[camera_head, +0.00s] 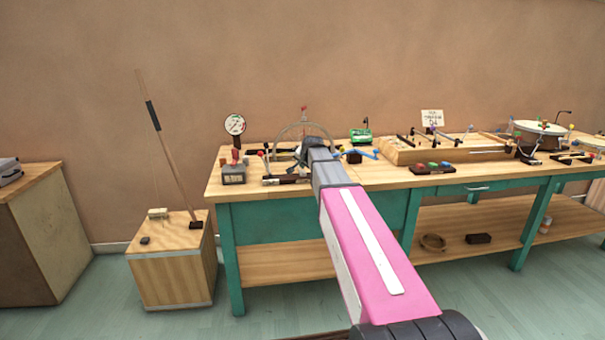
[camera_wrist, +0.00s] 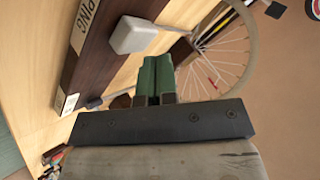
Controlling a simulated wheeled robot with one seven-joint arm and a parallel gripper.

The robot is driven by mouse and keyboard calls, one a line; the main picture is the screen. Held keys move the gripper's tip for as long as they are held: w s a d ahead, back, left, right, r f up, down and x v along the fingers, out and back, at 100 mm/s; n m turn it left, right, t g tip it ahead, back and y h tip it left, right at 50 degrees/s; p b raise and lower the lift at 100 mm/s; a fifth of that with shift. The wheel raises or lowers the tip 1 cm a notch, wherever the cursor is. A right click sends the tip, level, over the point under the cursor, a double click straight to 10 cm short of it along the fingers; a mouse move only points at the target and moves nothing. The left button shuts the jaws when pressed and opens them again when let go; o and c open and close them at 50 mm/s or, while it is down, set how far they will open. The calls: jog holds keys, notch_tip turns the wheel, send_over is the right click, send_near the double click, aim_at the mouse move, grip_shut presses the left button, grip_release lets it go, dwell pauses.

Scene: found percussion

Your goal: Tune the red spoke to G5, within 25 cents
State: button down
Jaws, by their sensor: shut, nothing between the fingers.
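A spoked wheel (camera_head: 281,130) stands upright on the bench in the head view, partly hidden behind my arm. A small red mark shows at its top. In the wrist view the wheel's pale rim (camera_wrist: 252,45) and thin spokes fill the upper right, with a short red piece (camera_wrist: 212,83) among the spokes, perhaps on the red spoke. My gripper (camera_wrist: 155,62) is shut and empty, its green fingers together in front of the wheel. They appear apart from the spokes. In the head view my gripper's end (camera_head: 311,143) is dark and small. No pitch reading is legible.
A dark board (camera_wrist: 95,45) with lettering ending "PING" and a white block (camera_wrist: 132,36) on a metal rod lie close left of my fingers. A round dial (camera_head: 235,124) stands left of the wheel. A wooden frame (camera_head: 400,153) and drum (camera_head: 540,128) stand right.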

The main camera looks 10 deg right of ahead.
aim_at(304, 172)
jog(key=shift+r, duration=0.2)
jog(key=shift+r, duration=2.5)
dwell(0.6)
